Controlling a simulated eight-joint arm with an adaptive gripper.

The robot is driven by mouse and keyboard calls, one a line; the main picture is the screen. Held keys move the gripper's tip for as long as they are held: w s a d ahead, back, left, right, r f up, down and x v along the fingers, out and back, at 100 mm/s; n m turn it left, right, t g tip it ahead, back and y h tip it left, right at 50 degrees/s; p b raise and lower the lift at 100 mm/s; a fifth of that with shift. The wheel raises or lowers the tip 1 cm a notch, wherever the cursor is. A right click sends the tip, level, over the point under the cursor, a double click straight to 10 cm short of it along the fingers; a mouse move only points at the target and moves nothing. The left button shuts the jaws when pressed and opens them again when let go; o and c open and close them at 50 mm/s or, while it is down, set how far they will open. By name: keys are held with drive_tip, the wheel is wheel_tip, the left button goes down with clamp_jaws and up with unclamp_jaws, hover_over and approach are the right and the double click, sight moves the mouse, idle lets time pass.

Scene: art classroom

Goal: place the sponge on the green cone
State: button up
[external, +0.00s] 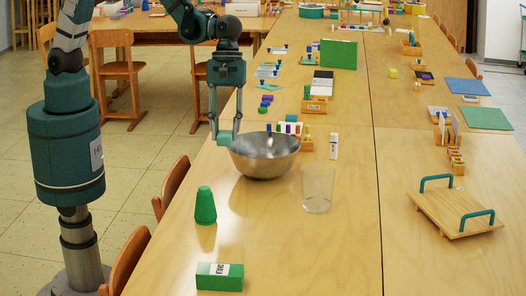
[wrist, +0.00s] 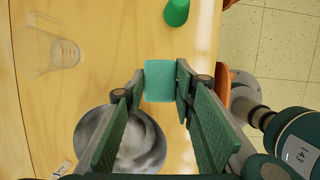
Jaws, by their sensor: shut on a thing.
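The green cone (external: 205,206) stands upright with a blunt top on the near left part of the table. It also shows at the top edge of the wrist view (wrist: 176,12). My gripper (external: 226,138) is above the table's left side, behind the cone and beside the metal bowl. In the wrist view its fingers (wrist: 160,84) are shut on a teal-green block, the sponge (wrist: 159,81). The sponge is held in the air, apart from the cone.
A metal bowl (external: 265,158) stands just right of my gripper, with a clear beaker (external: 317,190) nearer the camera. A green box (external: 219,277) lies in front of the cone. A wooden tray (external: 453,212) with teal handles is at the right. Chairs (external: 172,187) line the left edge.

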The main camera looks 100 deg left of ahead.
wheel_tip(320, 180, up, 3)
drive_tip(key=p, duration=0.2)
hover_over(204, 189)
drive_tip(key=a, duration=0.1)
drive_tip(key=shift+a, duration=0.2)
drive_tip(key=shift+f, duration=3.05)
drive_tip(key=shift+f, duration=0.15)
drive_tip(key=shift+f+b, duration=0.35)
drive_tip(key=shift+f, duration=1.4)
drive_tip(key=shift+f, duration=0.2)
drive_tip(key=o, duration=0.7)
drive_tip(key=shift+r, duration=0.25)
